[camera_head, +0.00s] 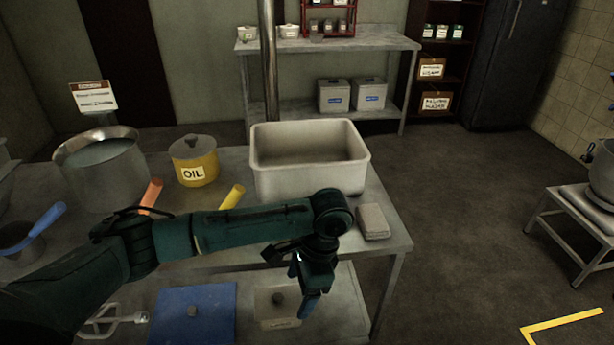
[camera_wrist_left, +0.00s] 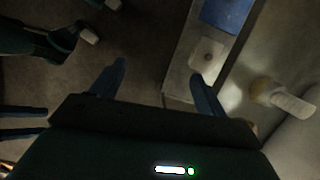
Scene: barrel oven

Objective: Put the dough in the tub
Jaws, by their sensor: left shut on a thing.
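The tub (camera_head: 310,182) is a pale rectangular open container at the back right of the table; the part of its inside that shows looks empty. I cannot make out the dough in either view. My left gripper (camera_head: 308,292) hangs in front of the table's near edge, pointing down, apart from the tub. In the left wrist view its two blue fingers (camera_wrist_left: 157,85) stand apart. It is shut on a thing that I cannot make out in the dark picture.
A grey block (camera_head: 372,221) lies on the table's right corner, beside the tub. A yellow oil pot (camera_head: 194,162) and a large metal pot (camera_head: 100,172) stand to the left. A blue board (camera_head: 193,312) and a pale lid (camera_head: 277,307) lie on the lower shelf.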

